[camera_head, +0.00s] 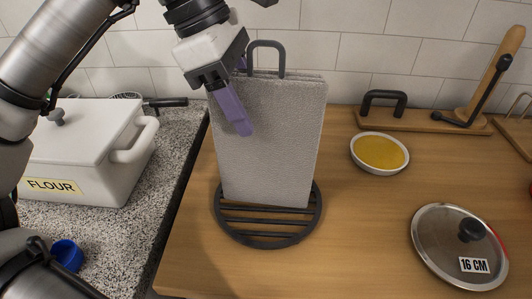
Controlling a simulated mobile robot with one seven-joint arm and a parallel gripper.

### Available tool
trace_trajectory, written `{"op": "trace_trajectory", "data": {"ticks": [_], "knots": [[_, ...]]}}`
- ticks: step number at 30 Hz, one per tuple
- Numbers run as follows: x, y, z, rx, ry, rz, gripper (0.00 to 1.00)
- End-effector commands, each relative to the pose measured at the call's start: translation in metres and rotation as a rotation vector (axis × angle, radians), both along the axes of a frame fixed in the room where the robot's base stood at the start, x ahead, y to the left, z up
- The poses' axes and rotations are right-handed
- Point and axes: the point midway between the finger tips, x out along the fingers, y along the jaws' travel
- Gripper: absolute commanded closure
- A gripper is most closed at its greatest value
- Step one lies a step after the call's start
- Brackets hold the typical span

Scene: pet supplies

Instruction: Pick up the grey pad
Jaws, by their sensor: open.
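The grey pad (268,140) is a pale grey, textured rectangular slab. It stands upright in a black round holder (268,238) with a slatted base and a looped handle behind the pad's top edge. My gripper (236,98) is at the pad's upper left corner, angled down. One purple finger lies in front of the pad's face in this view. A small purple part shows at the top edge, and the rest of the other finger is hidden. The jaws are open. I cannot tell whether a finger touches the pad.
A yellow-filled dish (379,153) and a glass lid (459,247) marked "16 CM" are on the wooden counter at right. A white flour bin (80,150) and a blue cup (67,255) are on speckled stone at left. A board with a black handle (382,103) lies behind.

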Motion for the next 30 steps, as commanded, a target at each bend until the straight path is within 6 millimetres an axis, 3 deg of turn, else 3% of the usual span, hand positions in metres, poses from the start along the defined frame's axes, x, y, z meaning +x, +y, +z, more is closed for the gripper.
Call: {"op": "trace_trajectory", "data": {"ticks": [3, 16, 26, 30], "knots": [[0.000, 0.000, 0.001, 0.000, 0.000, 0.000, 0.45], [0.000, 0.000, 0.001, 0.000, 0.000, 0.000, 1.00], [0.000, 0.000, 0.003, -0.001, -0.001, 0.000, 1.00], [0.001, 0.000, 0.019, 0.000, -0.001, 0.000, 1.00]]}}
